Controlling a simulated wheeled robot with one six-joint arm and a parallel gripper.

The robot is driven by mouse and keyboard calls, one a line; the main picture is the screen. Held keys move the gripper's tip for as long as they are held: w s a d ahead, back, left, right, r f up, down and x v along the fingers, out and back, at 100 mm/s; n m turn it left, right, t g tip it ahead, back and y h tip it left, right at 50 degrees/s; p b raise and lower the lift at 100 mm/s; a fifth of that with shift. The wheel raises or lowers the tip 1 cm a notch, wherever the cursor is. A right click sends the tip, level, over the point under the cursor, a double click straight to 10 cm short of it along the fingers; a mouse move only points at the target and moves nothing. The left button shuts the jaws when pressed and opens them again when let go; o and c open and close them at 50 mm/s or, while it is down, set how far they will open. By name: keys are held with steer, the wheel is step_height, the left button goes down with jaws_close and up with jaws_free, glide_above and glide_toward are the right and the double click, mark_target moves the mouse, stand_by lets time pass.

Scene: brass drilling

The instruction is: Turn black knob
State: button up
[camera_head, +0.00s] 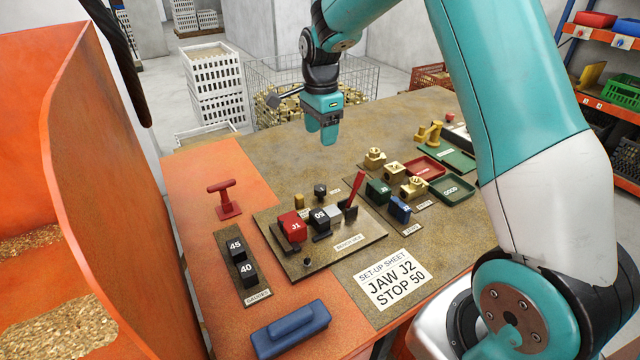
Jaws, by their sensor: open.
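The bench vice plate (345,252) lies on the table and carries several fittings. A small black knob (307,262) sits low at its front left edge. Another dark knob-like piece (320,190) stands at its back edge; I cannot tell which of the two the task means. A red block marked J1 (291,226), a black block marked 05 (320,219) and a red lever (354,188) are also on the plate. My gripper (327,140) hangs above the back of the table, pointing down, open and empty, apart from every fitting.
A red T-handle (224,198) stands at left, near black blocks 45 (237,247) and 40 (248,272). A blue block (290,328) lies in front. Green block (377,191), blue block (399,209) and brass parts (413,188) stand right. An orange bin wall (110,200) rises at left.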

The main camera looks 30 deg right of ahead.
mark_target(320, 187)
step_height(320, 187, down, 16)
steer(key=p, duration=0.2)
steer(key=shift+p, duration=0.3)
steer(key=c, duration=0.9)
